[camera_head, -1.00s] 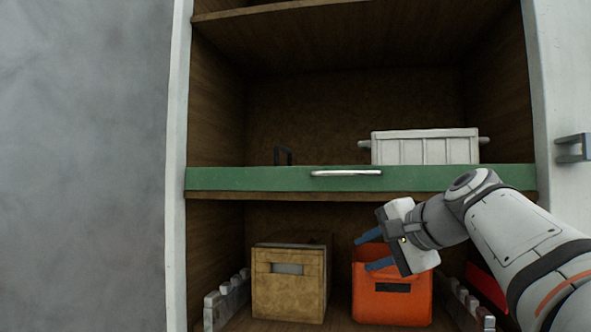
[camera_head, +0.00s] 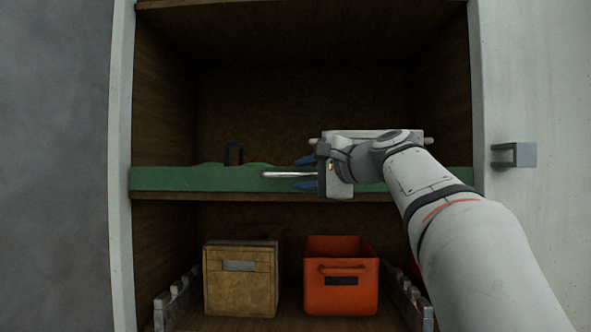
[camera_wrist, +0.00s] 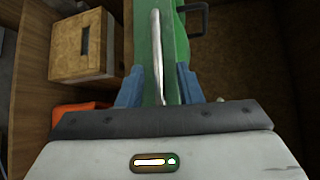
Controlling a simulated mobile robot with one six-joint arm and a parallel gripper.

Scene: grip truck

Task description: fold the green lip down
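The green lip (camera_head: 200,178) stands upright along the front edge of the middle shelf, with a wavy top edge. A silver bar handle (camera_head: 285,174) is on its front face. My gripper (camera_head: 297,173) is at the right end of the handle, its blue fingers above and below it. In the wrist view, the handle (camera_wrist: 155,50) runs between the two open fingers (camera_wrist: 158,68), with the green lip (camera_wrist: 175,45) behind it. Gaps show between the fingers and the handle. My wrist hides part of the lip to the right.
A dark handle-like loop (camera_head: 234,152) rises behind the lip. Below are a wooden box (camera_head: 240,290) and an orange bin (camera_head: 341,297). A grey block (camera_head: 514,155) sticks out from the right wall.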

